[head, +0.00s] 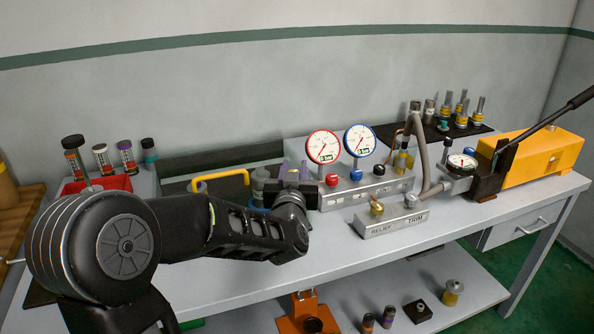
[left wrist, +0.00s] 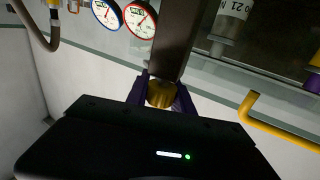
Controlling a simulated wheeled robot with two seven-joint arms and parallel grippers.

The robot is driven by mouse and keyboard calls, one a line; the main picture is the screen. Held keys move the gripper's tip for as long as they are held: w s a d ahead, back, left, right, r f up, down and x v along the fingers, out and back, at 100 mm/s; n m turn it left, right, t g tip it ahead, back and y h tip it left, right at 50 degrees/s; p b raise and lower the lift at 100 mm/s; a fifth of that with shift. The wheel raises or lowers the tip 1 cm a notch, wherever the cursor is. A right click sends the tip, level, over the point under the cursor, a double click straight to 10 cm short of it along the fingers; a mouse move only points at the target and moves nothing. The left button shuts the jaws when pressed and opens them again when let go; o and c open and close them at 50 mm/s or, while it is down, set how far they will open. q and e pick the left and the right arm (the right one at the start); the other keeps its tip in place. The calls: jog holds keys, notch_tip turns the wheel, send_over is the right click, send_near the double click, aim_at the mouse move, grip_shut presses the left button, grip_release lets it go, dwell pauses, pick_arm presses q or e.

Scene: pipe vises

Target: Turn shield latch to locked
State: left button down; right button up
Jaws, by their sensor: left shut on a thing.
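My left gripper (head: 293,170) reaches over the bench beside the two gauges, its purple fingers pointing away from me. In the left wrist view the gripper (left wrist: 160,94) is shut on a yellow knob (left wrist: 160,92), with a purple finger on each side of it. The knob sits at the end of a dark flat bar (left wrist: 178,40). It looks like the shield latch, but no locked mark can be read. In the head view the gripper and wrist hide the knob. My right gripper is not in view.
A yellow handle (head: 222,180) stands left of the gripper. A red gauge (head: 323,146) and a blue gauge (head: 360,140) stand close on the right. A relief and trim block (head: 392,222) sits at the front. A yellow pump (head: 545,152) stands far right.

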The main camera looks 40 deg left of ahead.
pick_arm(q)
jog(key=n+g+y+p, duration=0.1)
jog(key=n+g+y, duration=0.1)
jog(key=y, duration=0.1)
jog(key=shift+s+a+n+g, duration=0.1)
jog(key=shift+n+g, duration=0.2)
jog(key=shift+n, duration=0.1)
jog(key=shift+s+a+n+g+y+b, duration=0.1)
jog(key=shift+n+g+y+b, duration=0.2)
jog(key=shift+n+g+y, duration=0.7)
jog(key=g, duration=0.1)
jog(key=n+g+y+b, duration=0.1)
jog(key=shift+s+f+n+g+y, duration=0.1)
jog(key=shift+s+n+g+y, duration=0.1)
jog(key=shift+n+g+y, duration=0.15)
jog(key=shift+a+n+g+b, duration=0.1)
jog(key=shift+n+g+b, duration=0.25)
jog(key=shift+g, duration=0.2)
jog(key=shift+s+a+r+n+g+y, duration=0.1)
jog(key=shift+s+r+n+g+y, duration=0.2)
jog(key=shift+n+g+y, duration=0.45)
jog(key=shift+s+a+n+g+p, duration=0.15)
jog(key=shift+n+g+p, duration=0.4)
jog(key=shift+g, duration=0.7)
jog(key=c, duration=1.1)
grip_release()
jog(key=shift+a+f, duration=0.1)
jog(key=shift+c, duration=0.2)
jog(key=shift+o, duration=0.2)
